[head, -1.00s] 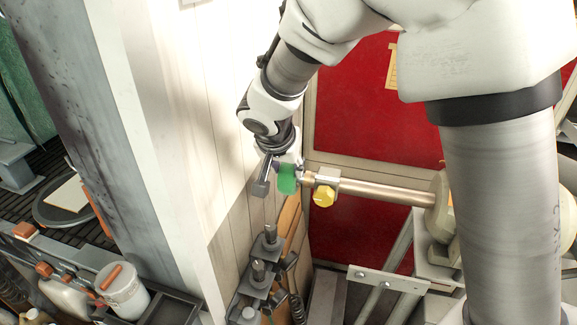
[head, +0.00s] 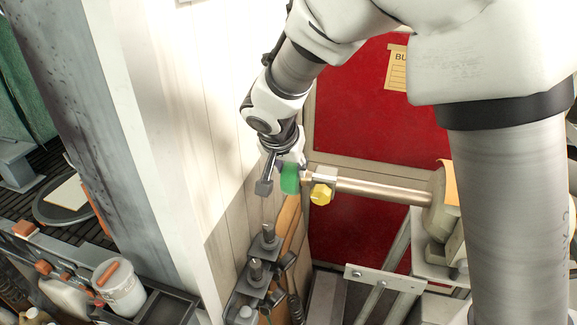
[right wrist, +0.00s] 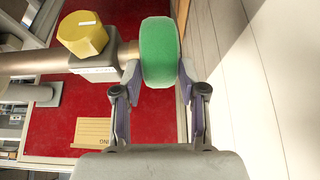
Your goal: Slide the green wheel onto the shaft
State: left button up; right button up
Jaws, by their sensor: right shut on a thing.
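The green wheel (head: 290,178) is at the left end of the metal shaft (head: 385,190) in the head view. My right gripper (head: 279,175) is shut on the wheel. In the right wrist view, the wheel (right wrist: 160,52) sits between the two fingers of my right gripper (right wrist: 162,88). A short brass-coloured end piece (right wrist: 130,70) of the shaft meets the wheel's left side; I cannot tell how far it goes into the wheel. A yellow knob (head: 321,194) sits on a collar block just right of the wheel. My left gripper does not show.
A rounded housing (head: 440,205) carries the shaft's right end. A white wall (head: 225,110) stands close to the left of my right gripper. Dark clamp-like fittings (head: 262,260) stand below. A red panel (head: 365,110) lies behind the shaft.

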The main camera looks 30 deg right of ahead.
dwell(0.3)
jog(key=o, duration=1.3)
